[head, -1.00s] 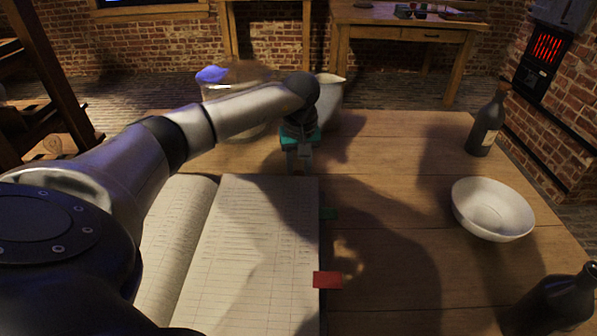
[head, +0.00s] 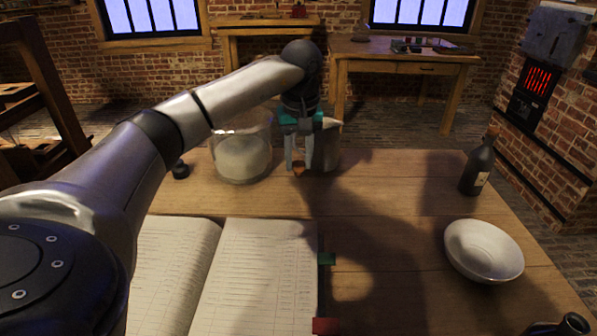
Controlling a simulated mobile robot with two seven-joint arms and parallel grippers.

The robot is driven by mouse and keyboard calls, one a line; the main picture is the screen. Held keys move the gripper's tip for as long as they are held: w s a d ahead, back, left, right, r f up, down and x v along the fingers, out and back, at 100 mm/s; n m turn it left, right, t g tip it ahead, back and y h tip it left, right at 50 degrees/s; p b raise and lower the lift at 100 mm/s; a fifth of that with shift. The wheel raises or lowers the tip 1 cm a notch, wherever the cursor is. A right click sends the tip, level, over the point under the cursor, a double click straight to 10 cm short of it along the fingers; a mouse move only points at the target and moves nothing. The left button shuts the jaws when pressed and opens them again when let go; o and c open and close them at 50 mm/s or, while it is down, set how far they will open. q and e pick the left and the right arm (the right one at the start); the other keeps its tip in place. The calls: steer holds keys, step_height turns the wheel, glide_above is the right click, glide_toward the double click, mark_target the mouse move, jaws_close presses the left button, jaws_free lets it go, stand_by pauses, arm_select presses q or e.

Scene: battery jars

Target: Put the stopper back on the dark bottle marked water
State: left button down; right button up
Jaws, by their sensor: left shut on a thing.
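I cannot read which is marked water. My right gripper is not in view.
A white bowl (head: 483,250) and an open ledger (head: 262,275) are nearer. A small black object (head: 180,170) lies far left. The table's middle is clear.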

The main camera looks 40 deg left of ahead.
mark_target(298, 162)
arm_select(q)
steer(key=shift+r+p, duration=0.5)
steer(key=shift+r, duration=1.5)
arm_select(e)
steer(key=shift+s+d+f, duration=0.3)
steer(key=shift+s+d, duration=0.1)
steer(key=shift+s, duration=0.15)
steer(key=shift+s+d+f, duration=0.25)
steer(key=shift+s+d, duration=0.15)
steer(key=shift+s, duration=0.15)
